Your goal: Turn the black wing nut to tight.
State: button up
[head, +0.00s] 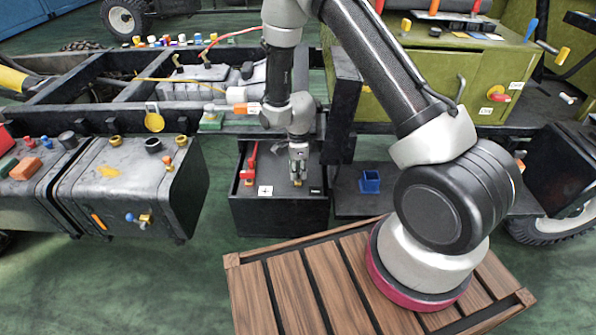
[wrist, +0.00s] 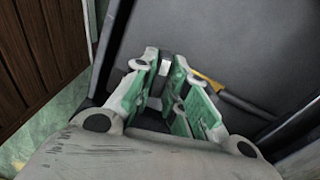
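My gripper (head: 298,180) points down into the dark open box (head: 280,217) below the truck frame, at its right half. In the wrist view my gripper (wrist: 166,76) has its green-padded fingers apart, with a gap between them. A small light grey piece shows between the fingertips; I cannot tell whether they touch it. I cannot make out the black wing nut; the fingers may hide it. A yellow-tipped dark bar (wrist: 232,98) lies right of the fingers in the wrist view.
A red lever (head: 250,165) and a white plus label (head: 265,191) are left of my gripper in the box. A blue holder (head: 370,181) stands on the shelf to the right. A wooden slatted platform (head: 300,290) lies in front.

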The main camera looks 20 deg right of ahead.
jog(key=o, duration=0.4)
jog(key=shift+c, duration=0.2)
notch_tip(320, 180, up, 12)
dwell(0.5)
